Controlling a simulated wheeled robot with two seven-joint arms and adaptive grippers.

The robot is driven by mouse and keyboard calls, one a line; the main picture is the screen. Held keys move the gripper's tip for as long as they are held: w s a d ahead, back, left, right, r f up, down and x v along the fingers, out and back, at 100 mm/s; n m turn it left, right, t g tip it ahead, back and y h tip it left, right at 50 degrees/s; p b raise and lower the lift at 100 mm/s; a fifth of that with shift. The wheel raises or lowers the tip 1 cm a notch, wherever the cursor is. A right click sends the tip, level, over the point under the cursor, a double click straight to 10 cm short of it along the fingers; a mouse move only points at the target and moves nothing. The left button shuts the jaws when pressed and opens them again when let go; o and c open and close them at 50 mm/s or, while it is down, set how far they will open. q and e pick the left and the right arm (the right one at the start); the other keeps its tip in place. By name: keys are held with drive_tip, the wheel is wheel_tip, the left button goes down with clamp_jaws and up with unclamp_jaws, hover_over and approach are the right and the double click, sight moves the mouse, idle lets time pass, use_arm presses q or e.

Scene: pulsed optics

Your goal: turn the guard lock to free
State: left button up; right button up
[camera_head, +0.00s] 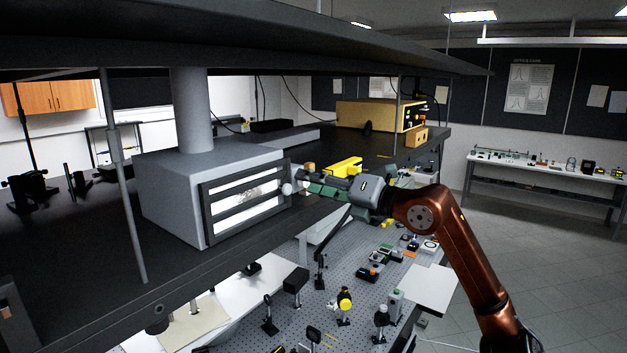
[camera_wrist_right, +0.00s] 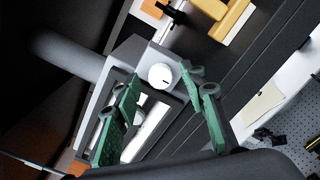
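A grey box-shaped housing (camera_head: 170,185) with a barred, brightly lit front window (camera_head: 245,203) stands on the dark upper shelf. A pale round knob (camera_head: 288,188) shows at the right end of its front. In the right wrist view a white round knob (camera_wrist_right: 160,76) with a short dark mark sits on the grey housing (camera_wrist_right: 128,55). My right gripper (camera_head: 308,181) is close to the housing's right end. Its green fingers are spread in the wrist view (camera_wrist_right: 163,88), with the knob between their tips in the picture; contact cannot be told. My left gripper is out of view.
A yellow block (camera_head: 345,167) lies close behind my right gripper. A thin upright post (camera_head: 124,190) stands before the housing. A dark shelf (camera_head: 300,57) hangs overhead. Below is a perforated optics table (camera_head: 345,275) crowded with mounts.

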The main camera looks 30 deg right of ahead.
drive_tip(key=c, duration=0.8)
clamp_jaws()
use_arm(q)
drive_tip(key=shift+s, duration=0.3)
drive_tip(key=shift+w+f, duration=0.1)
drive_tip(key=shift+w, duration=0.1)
use_arm(e)
drive_tip(key=shift+f, duration=0.1)
use_arm(q)
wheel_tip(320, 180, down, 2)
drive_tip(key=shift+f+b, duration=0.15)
drive_tip(key=shift+b, duration=1.1)
use_arm(e)
drive_tip(key=n, duration=1.7)
drive_tip(key=shift+n, duration=0.4)
